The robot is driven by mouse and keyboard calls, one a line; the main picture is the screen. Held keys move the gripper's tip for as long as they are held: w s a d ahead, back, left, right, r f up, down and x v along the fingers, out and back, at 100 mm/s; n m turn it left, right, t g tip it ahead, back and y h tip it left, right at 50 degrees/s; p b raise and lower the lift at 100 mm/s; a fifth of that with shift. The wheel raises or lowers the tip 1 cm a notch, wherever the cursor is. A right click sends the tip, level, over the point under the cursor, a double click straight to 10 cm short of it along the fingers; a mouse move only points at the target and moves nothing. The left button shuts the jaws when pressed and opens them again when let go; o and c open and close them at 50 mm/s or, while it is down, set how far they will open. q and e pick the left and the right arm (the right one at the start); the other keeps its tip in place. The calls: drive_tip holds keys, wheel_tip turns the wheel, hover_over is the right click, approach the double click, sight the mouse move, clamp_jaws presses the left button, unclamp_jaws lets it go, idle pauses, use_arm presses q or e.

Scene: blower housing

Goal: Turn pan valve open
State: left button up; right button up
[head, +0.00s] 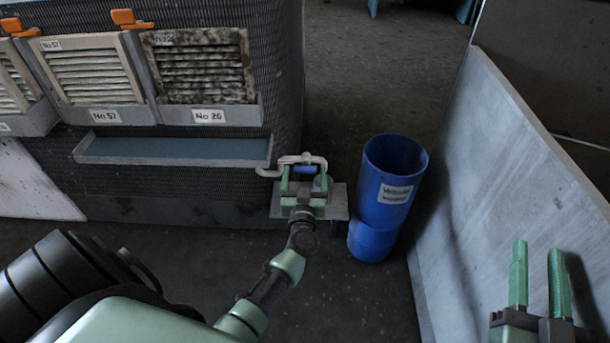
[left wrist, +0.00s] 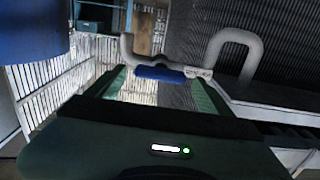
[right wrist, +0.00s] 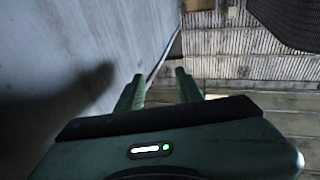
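The pan valve has a blue handle (head: 305,169) on a pale pipe (head: 268,172) at the right end of the drain pan (head: 170,150). My left gripper (head: 304,174) is open at the valve. In the left wrist view the blue handle (left wrist: 160,73) lies crosswise between the spread green fingertips, with gaps at its ends. I cannot tell whether a finger touches it. My right gripper (head: 537,255) is open and empty at the lower right, in front of the grey panel; its two fingers also show apart in the right wrist view (right wrist: 160,82).
A blue bin (head: 374,222) with a label stands just right of the valve and my left gripper. A grey panel (head: 500,170) rises on the right. Louvred filters (head: 200,66) with orange clips sit on the housing above the pan. The floor behind the bin is clear.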

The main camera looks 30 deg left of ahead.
use_arm(q)
drive_tip(key=c, duration=1.1)
drive_tip(key=shift+c, duration=0.2)
drive_tip(key=n+p, duration=0.2)
drive_tip(key=n, duration=0.3)
drive_tip(key=shift+s, duration=0.1)
drive_tip(key=n, duration=0.3)
drive_tip(key=shift+a+f, duration=0.1)
drive_tip(key=shift+f, duration=0.05)
use_arm(e)
wheel_tip(320, 180, down, 9)
drive_tip(key=s+d+g+h, duration=0.1)
drive_tip(key=d+g+h, duration=0.1)
drive_tip(key=g, duration=0.4)
use_arm(q)
drive_tip(key=n, duration=0.3)
drive_tip(key=shift+f, duration=0.1)
drive_tip(key=shift+s+n, duration=0.1)
drive_tip(key=shift+n, duration=0.8)
drive_tip(key=n+b, duration=0.1)
drive_tip(key=n, duration=0.2)
drive_tip(key=shift+f, duration=0.1)
drive_tip(key=shift+n, duration=1.1)
use_arm(e)
wheel_tip(320, 180, up, 6)
drive_tip(key=w+a+t+y, duration=0.1)
drive_tip(key=t, duration=0.3)
drive_tip(key=shift+w+a+r+y, duration=0.15)
drive_tip(key=shift+a+y, duration=0.15)
drive_tip(key=shift+a, duration=0.05)
